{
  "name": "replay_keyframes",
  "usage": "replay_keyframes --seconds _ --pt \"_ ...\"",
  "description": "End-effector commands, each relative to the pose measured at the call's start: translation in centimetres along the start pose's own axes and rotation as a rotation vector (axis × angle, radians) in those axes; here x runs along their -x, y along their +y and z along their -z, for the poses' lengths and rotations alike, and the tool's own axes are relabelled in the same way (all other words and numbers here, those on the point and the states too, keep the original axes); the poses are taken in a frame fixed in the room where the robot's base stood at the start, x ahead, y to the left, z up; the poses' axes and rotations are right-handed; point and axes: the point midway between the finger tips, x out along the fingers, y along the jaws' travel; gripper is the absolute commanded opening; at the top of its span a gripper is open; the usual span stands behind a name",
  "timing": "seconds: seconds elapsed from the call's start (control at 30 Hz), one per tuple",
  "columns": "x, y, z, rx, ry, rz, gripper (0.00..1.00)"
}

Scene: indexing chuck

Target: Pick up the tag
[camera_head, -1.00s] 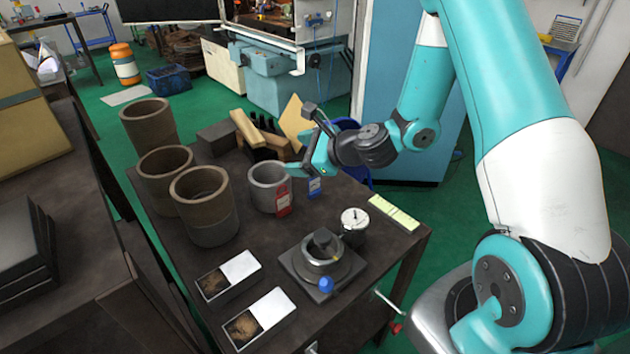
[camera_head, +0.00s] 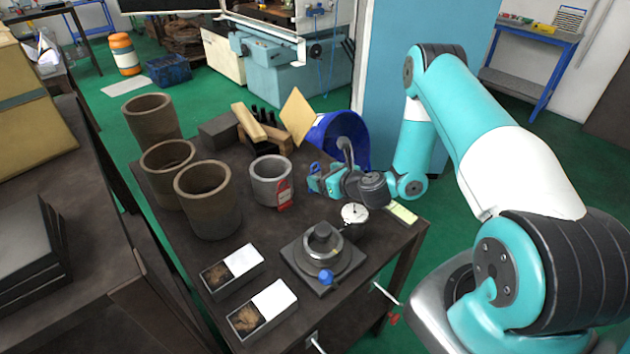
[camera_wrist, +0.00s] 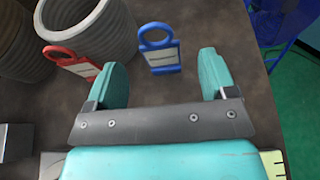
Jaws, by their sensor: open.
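Two tags with ring tops are in view. The blue tag (camera_wrist: 160,56) has a pale label and shows just ahead of and between my gripper's fingertips in the wrist view; I cannot tell whether it is within their reach. In the head view only its blue ring (camera_head: 314,168) shows clearly, the rest hidden by my gripper (camera_head: 326,183). The red tag (camera_wrist: 72,64) is left of the fingers, beside the grey pot (camera_wrist: 88,28); it also shows in the head view (camera_head: 284,193). My gripper (camera_wrist: 164,76) is open, with nothing between its fingers.
Brown pots (camera_head: 208,203) stand left of the grey pot. A chuck (camera_head: 323,252) with a blue knob, a round gauge (camera_head: 355,214) and two white-lidded boxes (camera_head: 262,307) are at the table's front. Wooden blocks (camera_head: 262,130) lie behind. A blue bin (camera_head: 342,135) stands beyond the table.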

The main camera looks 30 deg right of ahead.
Motion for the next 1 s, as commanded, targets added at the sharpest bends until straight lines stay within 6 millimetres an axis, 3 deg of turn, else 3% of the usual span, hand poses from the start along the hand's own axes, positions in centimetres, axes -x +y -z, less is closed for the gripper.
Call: replay_keyframes --seconds 0.3,0.6,0.63,0.87,1.0 --pt "-4.2 0.1 -0.2 0.004 -0.002 -0.003 0.78" --pt "-4.9 0.0 0.0 0.001 0.0 0.0 0.78" --pt "-4.9 0.0 0.0 0.001 0.0 0.0 0.75" --pt "-4.9 0.0 0.0 0.001 0.0 0.0 0.25" --pt "-4.9 0.0 -0.1 0.001 0.0 0.0 0.25"
